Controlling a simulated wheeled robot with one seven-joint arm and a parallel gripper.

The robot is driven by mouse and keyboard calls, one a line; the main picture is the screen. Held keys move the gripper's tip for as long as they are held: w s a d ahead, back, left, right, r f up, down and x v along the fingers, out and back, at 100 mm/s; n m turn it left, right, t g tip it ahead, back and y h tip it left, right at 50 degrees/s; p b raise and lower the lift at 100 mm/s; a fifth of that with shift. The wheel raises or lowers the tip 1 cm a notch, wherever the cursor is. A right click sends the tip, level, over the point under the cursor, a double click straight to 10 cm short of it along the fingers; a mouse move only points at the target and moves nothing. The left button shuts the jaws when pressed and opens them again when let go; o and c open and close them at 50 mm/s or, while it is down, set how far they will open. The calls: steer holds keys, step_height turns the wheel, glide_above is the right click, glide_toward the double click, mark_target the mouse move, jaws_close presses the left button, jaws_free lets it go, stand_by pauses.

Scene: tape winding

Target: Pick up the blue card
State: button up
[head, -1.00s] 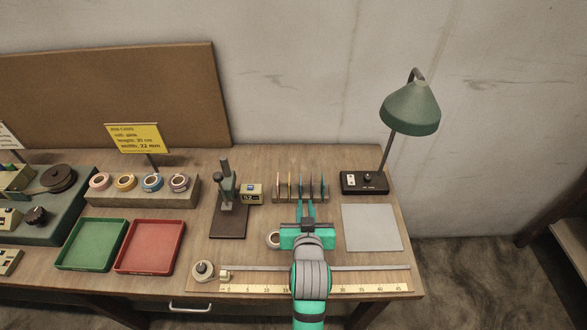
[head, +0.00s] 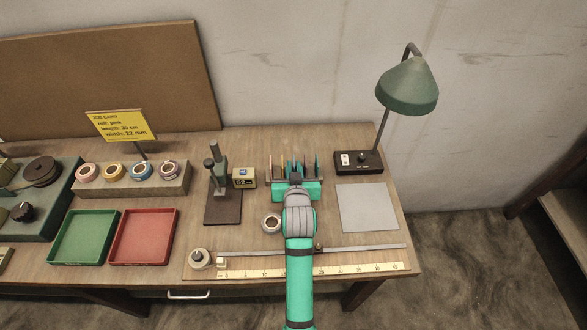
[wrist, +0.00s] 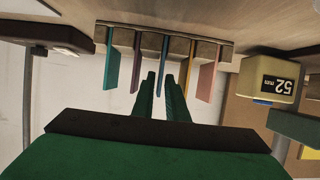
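The blue card (wrist: 161,60) stands on edge in the middle of a rack (wrist: 221,49) of several coloured cards in the wrist view. My gripper (wrist: 160,78) points at it with its two green fingers apart, one on each side of the card's near edge in the picture. I cannot tell whether the fingers overlap the card in depth, and no contact shows.
A teal card (wrist: 112,62) and a purple card (wrist: 137,62) stand left of it, a yellow card (wrist: 188,62) and a pink card (wrist: 207,72) right. The 52 mm display (head: 244,178), a tape roll (head: 271,222), lamp base (head: 359,161) and grey mat (head: 368,208) are nearby.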

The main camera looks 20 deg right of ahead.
steer(key=shift+x, duration=0.95)
steer(key=shift+s+d, duration=0.1)
steer(key=shift+d, duration=0.05)
jaws_close()
steer(key=shift+a, duration=0.25)
steer(key=shift+d+r, duration=0.1)
